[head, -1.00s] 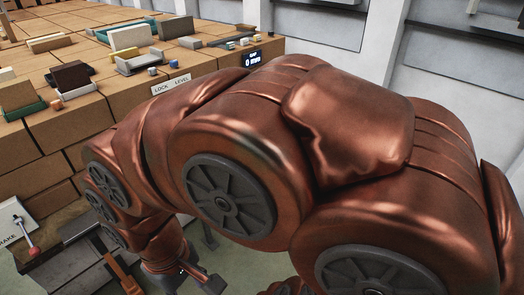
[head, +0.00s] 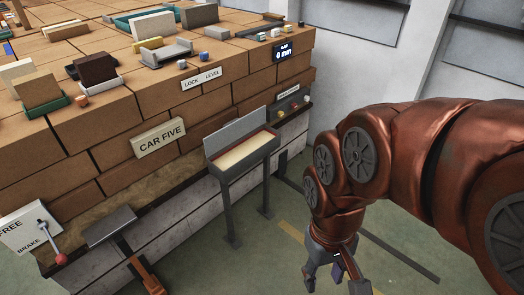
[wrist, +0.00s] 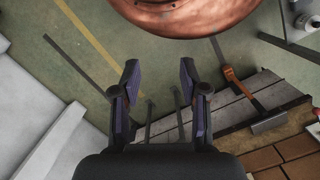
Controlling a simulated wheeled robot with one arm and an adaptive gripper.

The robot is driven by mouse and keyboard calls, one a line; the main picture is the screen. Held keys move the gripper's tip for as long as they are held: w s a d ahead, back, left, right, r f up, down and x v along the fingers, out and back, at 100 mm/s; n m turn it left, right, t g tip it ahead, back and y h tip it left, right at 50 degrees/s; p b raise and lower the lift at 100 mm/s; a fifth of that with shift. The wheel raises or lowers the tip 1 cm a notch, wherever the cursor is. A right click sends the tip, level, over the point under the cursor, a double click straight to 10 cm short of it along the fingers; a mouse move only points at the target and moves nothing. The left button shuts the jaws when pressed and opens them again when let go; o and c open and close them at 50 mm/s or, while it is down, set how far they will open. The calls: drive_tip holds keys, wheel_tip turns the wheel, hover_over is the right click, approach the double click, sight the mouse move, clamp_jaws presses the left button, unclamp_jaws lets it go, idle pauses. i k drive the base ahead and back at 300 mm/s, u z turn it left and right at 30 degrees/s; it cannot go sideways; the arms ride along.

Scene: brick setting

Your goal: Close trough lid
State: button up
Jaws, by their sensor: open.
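The grey trough (head: 245,164) stands on two thin legs in front of the brick-faced block, in the middle of the head view. Its lid (head: 236,130) is raised, a grey panel standing up along the back edge. The cream inside of the trough shows. My gripper (head: 338,278) hangs low over the floor, to the right of the trough and apart from it. In the wrist view my gripper (wrist: 158,72) has its two purple-lined fingers spread, with nothing between them. I cannot clearly make out the trough in the wrist view.
The brick block with a CAR FIVE sign (head: 158,138) runs behind the trough. A brake lever (head: 52,243) with a red knob and a grey plate (head: 109,226) stand at the left. Small coloured knobs (head: 294,106) sit right of the trough. Green floor lies open around my gripper.

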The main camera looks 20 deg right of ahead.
sight(231, 130)
drive_tip(key=u, duration=0.7)
drive_tip(key=i, duration=0.95)
drive_tip(key=z, duration=0.1)
